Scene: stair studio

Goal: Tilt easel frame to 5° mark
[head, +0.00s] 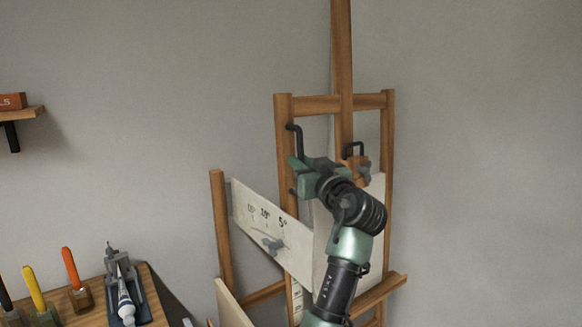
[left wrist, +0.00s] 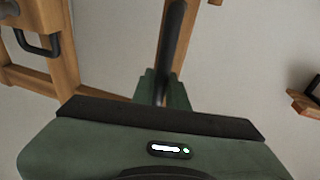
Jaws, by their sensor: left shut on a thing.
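The wooden easel frame (head: 284,112) stands against the wall, with a black handle (head: 294,130) on its left post and a second black handle (head: 355,146) further right. My left gripper (head: 301,178) is shut on the left handle, whose black bar (left wrist: 174,40) runs between the green fingers (left wrist: 163,92) in the left wrist view. A pale scale plate (head: 243,203) beside the frame carries the marks 15°, 10° and 5°, with a grey-green piece (head: 272,244) below them. I cannot tell which mark the frame stands at. My right gripper is out of view.
A wooden table (head: 152,294) at lower left holds several colour-handled tools (head: 70,266) and a tube in a stand (head: 124,300). A small shelf (head: 32,114) with a red box is on the left wall. The wall area right of the easel is clear.

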